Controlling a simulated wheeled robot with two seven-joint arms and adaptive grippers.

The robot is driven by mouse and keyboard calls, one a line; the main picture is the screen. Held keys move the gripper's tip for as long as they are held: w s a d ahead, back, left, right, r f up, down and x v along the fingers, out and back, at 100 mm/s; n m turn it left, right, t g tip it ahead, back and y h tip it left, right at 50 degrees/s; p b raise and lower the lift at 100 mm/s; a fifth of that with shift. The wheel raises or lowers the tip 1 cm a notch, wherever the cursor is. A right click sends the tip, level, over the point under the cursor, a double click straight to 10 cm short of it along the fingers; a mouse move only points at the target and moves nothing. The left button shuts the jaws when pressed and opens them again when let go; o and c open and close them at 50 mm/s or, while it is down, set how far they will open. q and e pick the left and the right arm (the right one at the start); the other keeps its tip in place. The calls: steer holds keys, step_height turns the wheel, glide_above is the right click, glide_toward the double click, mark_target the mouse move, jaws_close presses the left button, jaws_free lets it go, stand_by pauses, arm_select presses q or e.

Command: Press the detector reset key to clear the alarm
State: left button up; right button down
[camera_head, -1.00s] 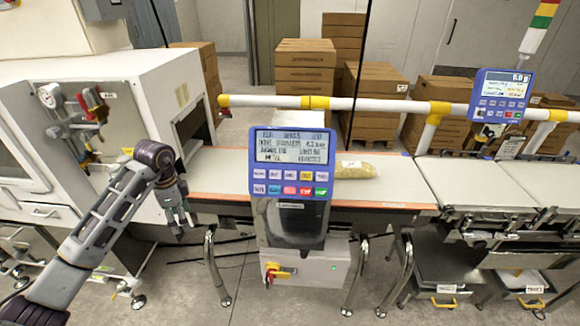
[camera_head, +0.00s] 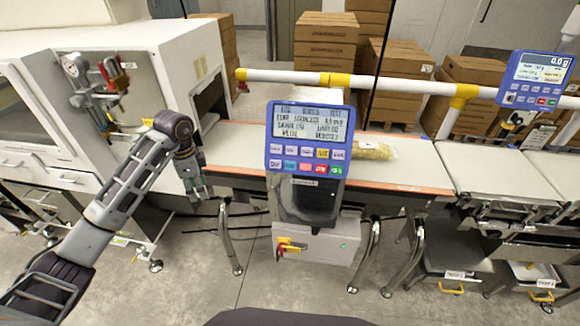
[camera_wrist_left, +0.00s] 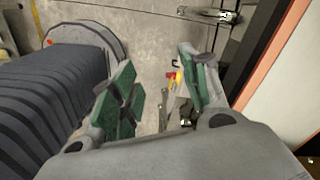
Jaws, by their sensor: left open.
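The metal detector's blue control panel (camera_head: 309,138) stands at mid-picture in the head view, in front of the belt. It has a lit text screen (camera_head: 310,122) and two rows of coloured keys (camera_head: 306,160); the key labels are too small to read surely. My left gripper (camera_head: 199,190) is left of the panel, apart from it, pointing down near the belt's front edge. In the left wrist view its two green-padded fingers (camera_wrist_left: 160,95) are spread with nothing between them. My right gripper is not in view.
A bagged product (camera_head: 372,150) lies on the belt (camera_head: 235,158) behind the panel. A rotary switch (camera_head: 290,245) is on the box below. A white cabinet (camera_head: 150,75) stands left. A second display (camera_head: 535,82) is at right. Stacked cartons (camera_head: 325,45) stand behind the rail (camera_head: 400,84).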

arm_select(q)
jaws_close()
stand_by(1.3)
